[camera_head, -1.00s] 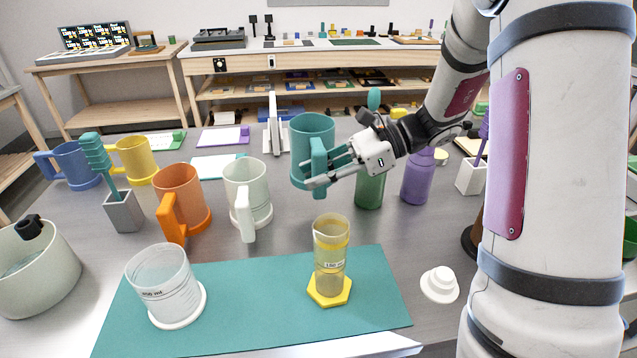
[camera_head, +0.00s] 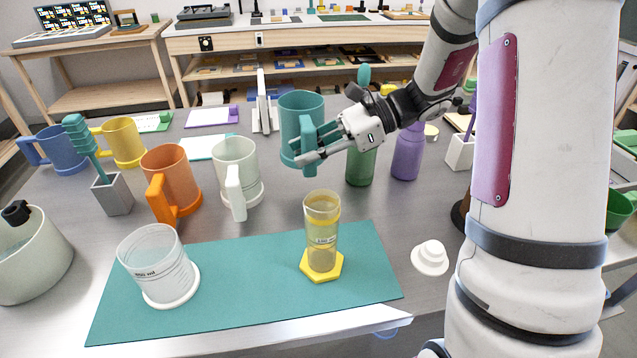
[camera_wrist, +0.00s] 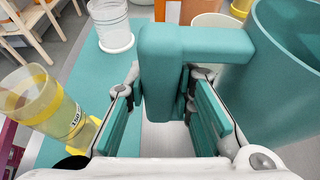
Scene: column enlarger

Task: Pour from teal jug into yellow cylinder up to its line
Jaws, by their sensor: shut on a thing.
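The teal jug (camera_head: 301,112) is upright and held by its handle, behind the yellow cylinder and higher than it in the head view. My gripper (camera_head: 312,150) is shut on the jug's handle; the wrist view shows the handle (camera_wrist: 168,75) between the two fingers, with the jug body (camera_wrist: 285,75) to the right. The yellow cylinder (camera_head: 322,235) is clear with a yellow hexagonal foot and a yellow band near its top. It stands upright on the teal mat (camera_head: 225,310), and it also shows at the left of the wrist view (camera_wrist: 45,100). The jug's contents are hidden.
A clear beaker (camera_head: 158,265) stands on the mat's left. Orange (camera_head: 170,180) and pale (camera_head: 236,172) jugs stand left of the teal jug. Green (camera_head: 361,167) and purple (camera_head: 407,155) bottles stand right of it. A white stepped knob (camera_head: 430,257) lies right of the mat.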

